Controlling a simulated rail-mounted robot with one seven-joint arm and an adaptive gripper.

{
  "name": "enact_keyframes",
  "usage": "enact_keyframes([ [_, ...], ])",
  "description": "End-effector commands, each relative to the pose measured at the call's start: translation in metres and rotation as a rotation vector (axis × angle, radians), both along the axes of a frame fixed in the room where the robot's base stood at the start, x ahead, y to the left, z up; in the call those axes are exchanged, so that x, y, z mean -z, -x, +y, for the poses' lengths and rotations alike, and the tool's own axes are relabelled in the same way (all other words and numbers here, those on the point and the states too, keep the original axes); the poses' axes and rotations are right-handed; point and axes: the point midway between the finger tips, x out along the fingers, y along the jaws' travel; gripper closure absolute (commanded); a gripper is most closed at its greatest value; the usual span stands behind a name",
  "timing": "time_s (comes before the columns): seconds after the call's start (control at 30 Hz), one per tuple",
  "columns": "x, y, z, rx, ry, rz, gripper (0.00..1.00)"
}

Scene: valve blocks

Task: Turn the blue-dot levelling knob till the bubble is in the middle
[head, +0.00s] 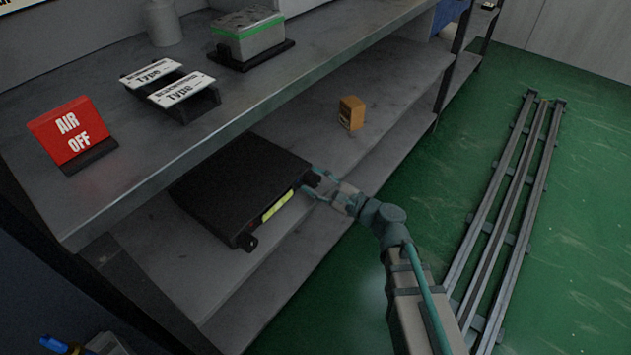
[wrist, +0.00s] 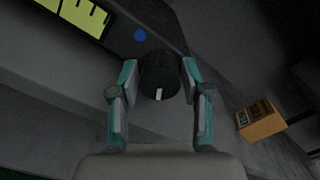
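A black box (head: 240,180) lies on the lower shelf with a yellow-green level vial (head: 278,206) along its front edge. Part of the vial, with dark marks, shows at the top left of the wrist view (wrist: 75,12). The bubble's place cannot be made out. A blue dot (wrist: 140,35) marks the box beside a black knob (wrist: 160,75) with a white pointer line. My gripper (wrist: 160,68) has one teal finger on each side of this knob, and the knob fills the gap between the fingertips. In the head view my gripper (head: 322,178) is at the box's right front corner.
Another black knob (head: 250,243) is at the box's near corner. A small orange-brown block (head: 351,113) stands on the shelf to the right. The upper shelf (head: 120,190) overhangs the box's back and carries a red AIR OFF sign (head: 72,132).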

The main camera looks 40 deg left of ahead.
Motion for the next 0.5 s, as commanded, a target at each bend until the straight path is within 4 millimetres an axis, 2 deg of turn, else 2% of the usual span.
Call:
enact_keyframes([
  [0.07, 0.0000, 0.0000, 0.0000, 0.000, 0.000, 0.001, 0.36],
  [0.37, -0.0002, 0.0001, -0.0003, -0.001, -0.001, 0.001, 0.36],
  [0.5, -0.0004, 0.0006, -0.0079, 0.001, -0.001, 0.001, 0.36],
])
